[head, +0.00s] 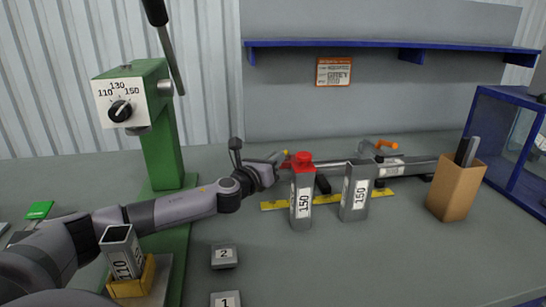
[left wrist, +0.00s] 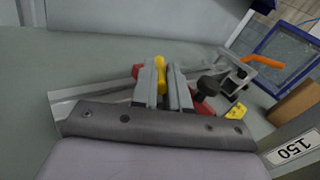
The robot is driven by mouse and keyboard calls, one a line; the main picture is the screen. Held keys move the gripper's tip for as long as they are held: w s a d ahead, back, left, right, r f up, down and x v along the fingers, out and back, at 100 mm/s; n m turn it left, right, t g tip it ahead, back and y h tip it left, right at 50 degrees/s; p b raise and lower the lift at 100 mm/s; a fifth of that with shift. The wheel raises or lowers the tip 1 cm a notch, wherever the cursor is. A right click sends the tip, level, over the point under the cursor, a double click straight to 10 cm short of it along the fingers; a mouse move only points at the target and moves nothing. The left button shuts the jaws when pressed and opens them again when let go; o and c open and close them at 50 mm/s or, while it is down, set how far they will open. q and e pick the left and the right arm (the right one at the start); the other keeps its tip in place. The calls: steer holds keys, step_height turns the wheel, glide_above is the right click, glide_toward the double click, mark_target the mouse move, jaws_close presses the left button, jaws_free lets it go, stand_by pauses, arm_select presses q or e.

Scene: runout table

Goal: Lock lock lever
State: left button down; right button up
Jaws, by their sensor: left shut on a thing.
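A yellow-ended lever (head: 284,153) stands over the rail on the table in the head view. My left gripper (head: 277,158) comes in from the left and is at this lever. In the left wrist view the yellow grip (left wrist: 160,74) sits between the two fingers of my left gripper (left wrist: 163,88), which are shut on it. Red parts show just beside the fingers. An orange handle (head: 386,144) is farther right on a grey clamp; it also shows in the left wrist view (left wrist: 262,62), apart from my gripper. My right gripper is not in view.
A brown box (head: 456,188) holds dark items at right. A green press (head: 165,130) stands left. Front right table is clear.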

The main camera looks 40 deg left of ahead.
arm_select(q)
steer(key=c, duration=1.1)
jaws_free()
steer(key=shift+s, duration=0.1)
steer(key=s, duration=0.5)
steer(key=shift+s+d+f+b, duration=0.1)
steer(key=shift+s+d+b, duration=0.1)
steer(key=shift+d+b, duration=0.15)
steer(key=shift+s, duration=0.75)
